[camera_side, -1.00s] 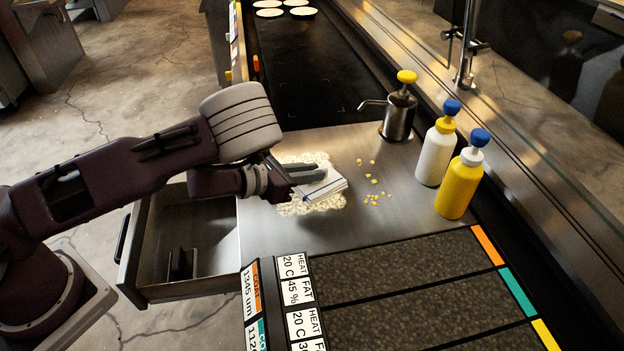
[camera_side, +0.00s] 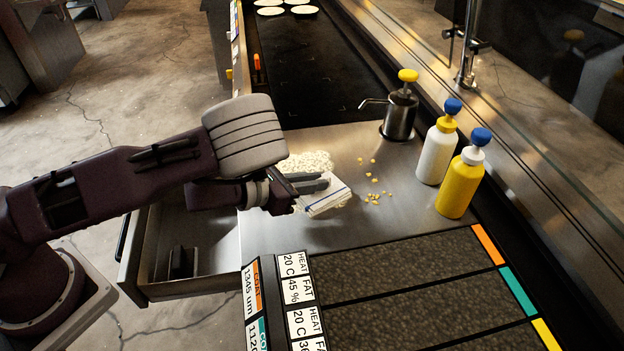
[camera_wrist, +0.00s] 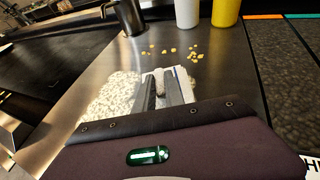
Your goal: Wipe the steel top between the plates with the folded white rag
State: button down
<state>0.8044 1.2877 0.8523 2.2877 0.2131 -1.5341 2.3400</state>
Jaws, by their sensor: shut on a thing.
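The folded white rag (camera_side: 326,198) has a blue stripe and lies low over the steel top (camera_side: 290,236). My gripper (camera_side: 322,184) is shut on it; in the wrist view the rag (camera_wrist: 182,78) shows between and beside the fingers (camera_wrist: 167,90). I cannot tell if the rag presses on the steel. A pale, speckled patch of mess (camera_side: 308,161) lies behind and around the rag, and shows left of the fingers in the wrist view (camera_wrist: 116,95). Several yellow crumbs (camera_side: 373,198) lie to the right of the rag.
A steel pump pot (camera_side: 399,116), a white bottle (camera_side: 436,152) and a yellow bottle (camera_side: 458,187) stand along the right. A black plate (camera_side: 310,75) with pale rounds lies behind, and dark, textured plates (camera_side: 400,265) lie in front. An open drawer (camera_side: 190,255) is at the left.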

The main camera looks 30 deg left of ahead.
jog(key=shift+a+f, duration=0.15)
jog(key=shift+a, duration=0.15)
jog(key=shift+s+a+r, duration=0.2)
jog(key=shift+s+a, duration=1.35)
jog(key=shift+s, duration=0.25)
jog(key=shift+w+a+f, duration=0.15)
jog(key=shift+w+a, duration=1.6)
jog(key=shift+w, duration=0.1)
jog(key=shift+w+a, duration=1.75)
jog(key=shift+w, duration=0.1)
